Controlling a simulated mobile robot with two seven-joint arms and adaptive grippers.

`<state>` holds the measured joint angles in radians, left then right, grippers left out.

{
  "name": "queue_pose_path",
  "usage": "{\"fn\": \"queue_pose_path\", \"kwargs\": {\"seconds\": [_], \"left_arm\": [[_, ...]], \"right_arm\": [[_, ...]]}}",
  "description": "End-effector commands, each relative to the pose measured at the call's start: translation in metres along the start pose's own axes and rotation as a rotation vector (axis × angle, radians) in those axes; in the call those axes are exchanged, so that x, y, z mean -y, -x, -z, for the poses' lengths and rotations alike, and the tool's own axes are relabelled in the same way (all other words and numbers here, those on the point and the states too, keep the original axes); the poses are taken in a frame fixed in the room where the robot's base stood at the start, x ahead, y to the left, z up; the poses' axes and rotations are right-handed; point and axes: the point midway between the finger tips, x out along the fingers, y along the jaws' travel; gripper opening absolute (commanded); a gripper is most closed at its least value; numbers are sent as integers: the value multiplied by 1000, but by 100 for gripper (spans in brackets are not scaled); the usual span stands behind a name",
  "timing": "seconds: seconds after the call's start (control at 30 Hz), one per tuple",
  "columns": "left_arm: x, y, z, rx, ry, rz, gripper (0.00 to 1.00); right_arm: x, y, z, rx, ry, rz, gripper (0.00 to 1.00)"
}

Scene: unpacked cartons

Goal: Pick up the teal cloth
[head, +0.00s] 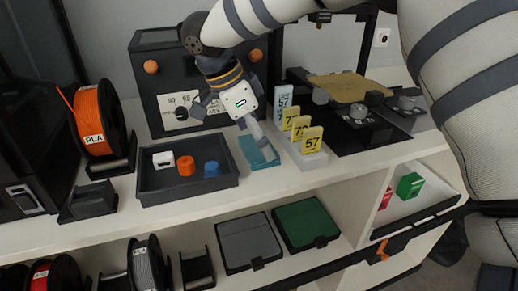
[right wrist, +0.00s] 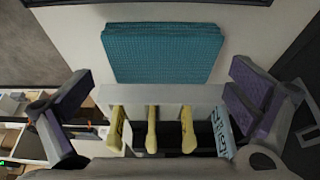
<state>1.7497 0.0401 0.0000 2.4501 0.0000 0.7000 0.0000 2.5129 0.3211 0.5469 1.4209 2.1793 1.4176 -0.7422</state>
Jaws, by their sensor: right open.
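The teal cloth (head: 262,157) is folded into a flat rectangle on the white shelf top, between the dark tray and the number-tag holder. It also shows whole in the right wrist view (right wrist: 163,52), toward the top of the picture. My right gripper (head: 245,122) hangs over the shelf just above the cloth and partly covers it in the head view. In the right wrist view its fingers (right wrist: 160,105) are spread wide, with nothing between the pads. The cloth lies apart from the fingers. My left gripper is not in view.
A white holder (head: 313,161) with yellow tags (head: 312,140) and a blue-white tag stands right of the cloth. A dark tray (head: 190,190) with small white, orange and blue pieces lies to the left. A dark cabinet (head: 155,60) stands behind; a printer (head: 350,110) is at right.

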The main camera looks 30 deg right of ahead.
Motion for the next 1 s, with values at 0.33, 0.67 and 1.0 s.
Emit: {"fn": "queue_pose_path", "kwargs": {"seconds": [0.33,0.67,1.0], "left_arm": [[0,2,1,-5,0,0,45],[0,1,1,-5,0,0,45],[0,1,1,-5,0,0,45]], "right_arm": [[0,-11,0,0,0,2,93],[0,-11,0,0,0,1,59],[1,14,10,3,-2,4,59]]}}
